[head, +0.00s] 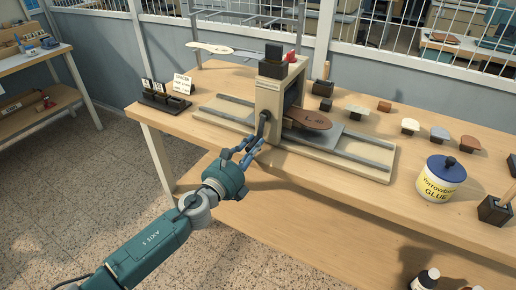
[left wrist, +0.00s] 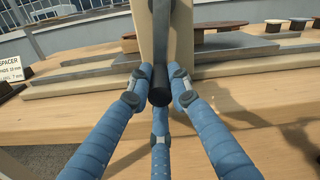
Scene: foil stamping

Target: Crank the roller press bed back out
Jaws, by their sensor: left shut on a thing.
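The roller press (head: 268,98) stands on the wooden bench, with its cream frame upright over a long base. Its dark crank (head: 264,123) is on the near side, with the arm pointing down to a black knob (left wrist: 159,93) in the left wrist view. My left gripper (head: 252,147) is shut on this knob; its blue fingers (left wrist: 160,88) close around it from both sides and below. A brown oval leather piece (head: 310,119) with dark lettering lies on the press bed (head: 292,133), right of the frame. The bed's part inside the frame is hidden. My right gripper is not in view.
A yellow-and-white glue tub (head: 441,184) stands to the right on the bench (head: 300,188). A black spacer rack (head: 164,99) is at the left end.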

